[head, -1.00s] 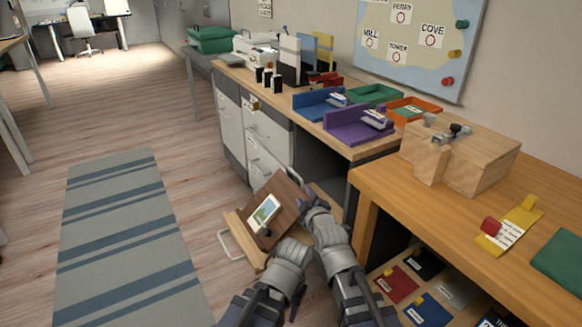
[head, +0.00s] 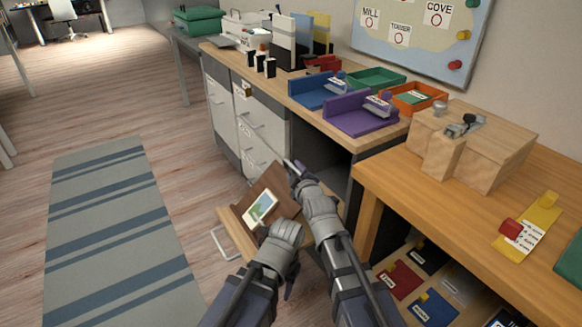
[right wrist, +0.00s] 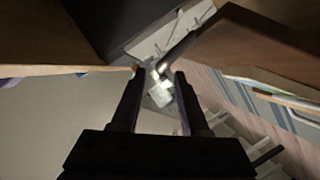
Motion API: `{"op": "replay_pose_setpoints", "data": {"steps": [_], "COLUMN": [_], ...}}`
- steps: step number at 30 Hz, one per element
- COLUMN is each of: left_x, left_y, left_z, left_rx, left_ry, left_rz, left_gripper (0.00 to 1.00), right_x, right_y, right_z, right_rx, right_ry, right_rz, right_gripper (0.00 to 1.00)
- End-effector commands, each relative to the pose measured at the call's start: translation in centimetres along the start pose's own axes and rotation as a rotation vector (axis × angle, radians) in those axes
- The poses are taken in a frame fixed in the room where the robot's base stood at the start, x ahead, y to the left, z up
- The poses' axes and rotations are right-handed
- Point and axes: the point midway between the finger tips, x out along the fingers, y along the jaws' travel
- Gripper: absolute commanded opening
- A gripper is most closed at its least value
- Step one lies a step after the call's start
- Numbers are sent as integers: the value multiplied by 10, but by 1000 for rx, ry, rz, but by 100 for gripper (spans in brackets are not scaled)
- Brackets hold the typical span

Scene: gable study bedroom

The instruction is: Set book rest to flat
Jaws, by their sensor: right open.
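The book rest (head: 282,200) is a brown board that stands tilted on a light wooden pull-out (head: 236,236) low beside the cabinet. A picture card (head: 260,207) leans on its face. My right gripper (head: 293,167) is at the board's upper right edge. In the right wrist view the right gripper (right wrist: 159,72) is open, with the brown board (right wrist: 265,45) to its right. A small pale piece and a dark bar show beyond and between its fingers; contact is unclear. My left gripper (head: 266,234) is by the board's lower edge, its jaws mostly hidden by its own wrist.
The grey cabinet (head: 225,115) stands behind the rest. A wooden desk (head: 460,215) with a wooden box (head: 480,150) is close on the right, above a low shelf of coloured folders (head: 400,280). A striped rug (head: 100,230) lies on open floor at left.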

Motion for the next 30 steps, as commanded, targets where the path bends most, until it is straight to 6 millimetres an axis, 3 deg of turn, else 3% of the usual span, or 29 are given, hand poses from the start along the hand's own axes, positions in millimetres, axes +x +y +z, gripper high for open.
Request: {"op": "replay_pose_setpoints", "data": {"steps": [3, 9, 18, 30], "left_x": [7, 12, 12, 12], "left_y": [1, 1, 1, 1], "left_z": [0, -1, -1, -1], "left_rx": [-1, -3, -3, -3], "left_ry": [0, 0, 0, 0], "left_rz": [0, 0, 0, 0], "left_gripper": [50, 50, 50, 50], "right_x": [24, 48, 50, 50], "right_y": [-1, -1, 0, 0], "right_z": [1, 0, 0, 0], "right_rx": [0, 0, 0, 0], "right_ry": [0, 0, 0, 0], "right_rz": [0, 0, 0, 0], "right_gripper": [45, 45, 45, 0]}}
